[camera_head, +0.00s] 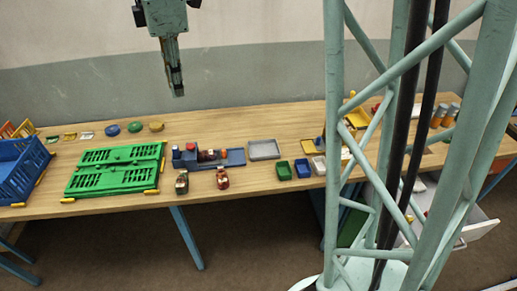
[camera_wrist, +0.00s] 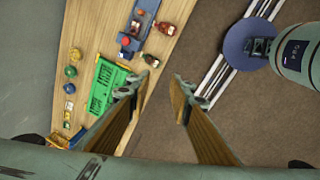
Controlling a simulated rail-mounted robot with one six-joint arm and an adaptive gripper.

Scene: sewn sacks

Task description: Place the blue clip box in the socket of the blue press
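The blue clip box (camera_head: 303,168) appears as a small open-topped blue box on the bench, right of a similar green box (camera_head: 284,170). The blue press (camera_head: 236,157) lies left of them, a long blue base with a red knob and reddish-brown parts; its socket is too small to make out. Part of the press (camera_wrist: 127,42) also shows at the top of the wrist view, where the blue clip box is not visible. My gripper (camera_head: 178,92) hangs high above the bench's back left. In the wrist view my gripper (camera_wrist: 163,80) is open and empty, its fingers apart.
A green slotted panel (camera_head: 117,168) and a blue crate (camera_head: 20,170) lie left on the bench (camera_head: 255,190). A grey tray (camera_head: 264,149) lies behind the boxes. My column hides part of the right side, near an open drawer (camera_head: 470,230).

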